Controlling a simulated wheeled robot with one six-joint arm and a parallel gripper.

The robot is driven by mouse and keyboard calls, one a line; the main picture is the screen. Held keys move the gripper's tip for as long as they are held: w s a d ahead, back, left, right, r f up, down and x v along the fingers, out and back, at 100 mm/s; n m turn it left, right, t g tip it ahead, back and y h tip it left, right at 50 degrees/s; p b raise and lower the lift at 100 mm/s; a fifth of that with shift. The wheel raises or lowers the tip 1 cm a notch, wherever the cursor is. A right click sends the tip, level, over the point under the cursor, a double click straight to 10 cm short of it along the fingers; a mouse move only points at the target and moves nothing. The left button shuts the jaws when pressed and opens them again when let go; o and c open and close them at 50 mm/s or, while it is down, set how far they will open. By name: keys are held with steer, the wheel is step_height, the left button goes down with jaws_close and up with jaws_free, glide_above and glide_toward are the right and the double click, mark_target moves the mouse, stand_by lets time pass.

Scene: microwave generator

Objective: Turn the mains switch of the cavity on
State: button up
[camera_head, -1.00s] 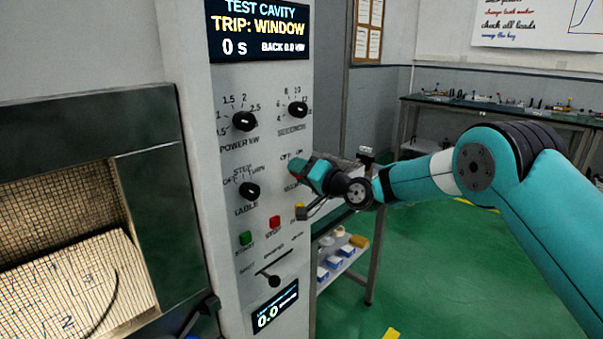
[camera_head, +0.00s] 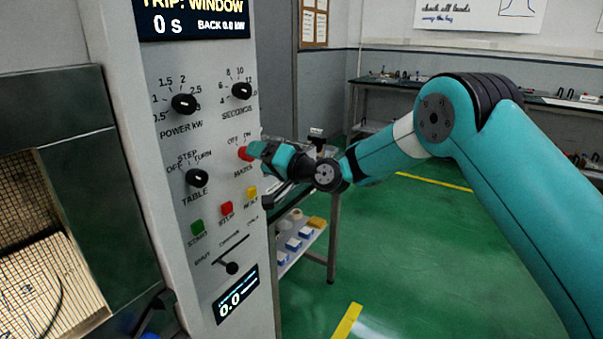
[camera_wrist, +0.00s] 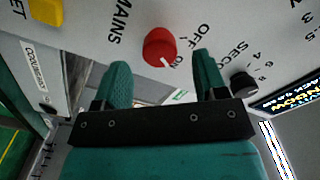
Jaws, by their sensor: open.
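The mains switch is a round red knob (camera_head: 243,153) on the grey cavity panel (camera_head: 170,235), with OFF and ON labels above it and MAINS below. In the wrist view the red knob (camera_wrist: 160,47) has a pale mark at its lower right, on the side of the label that looks like ON. My gripper (camera_head: 254,150) is close to the knob from the right. In the wrist view my gripper (camera_wrist: 161,60) is open, one finger to each side of the knob in the picture. No finger clearly touches it. The fingers hold nothing.
Power (camera_head: 184,103), seconds (camera_head: 242,90) and table (camera_head: 197,178) knobs are nearby. Green (camera_head: 198,228), red (camera_head: 226,208) and yellow (camera_head: 251,193) buttons sit below. A shelved trolley (camera_head: 332,235) stands right of the panel. Green floor is clear at right.

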steer(key=b+v, duration=0.4)
steer(key=v, duration=0.9)
steer(key=shift+s+d, duration=0.15)
steer(key=s+a+r+n+g+h+p, duration=0.1)
steer(key=s+n+g+h, duration=0.15)
steer(key=s, duration=0.55)
steer(key=s+a+r+n+g+h, duration=0.1)
steer(key=s+a+n+g, duration=0.2)
steer(key=s, duration=0.4)
steer(key=s+d+f+g+h, duration=0.1)
steer(key=s+d, duration=0.4)
steer(key=s, duration=0.5)
steer(key=s+d+f+n+g+h+p, duration=0.1)
steer(key=s+d+g+h, duration=0.3)
steer(key=s, duration=0.6)
steer(key=shift+s+d+f+h, duration=0.15)
steer(key=shift+s+d+h, duration=0.15)
steer(key=shift+d+h, duration=0.6)
steer(key=shift+n+g, duration=0.25)
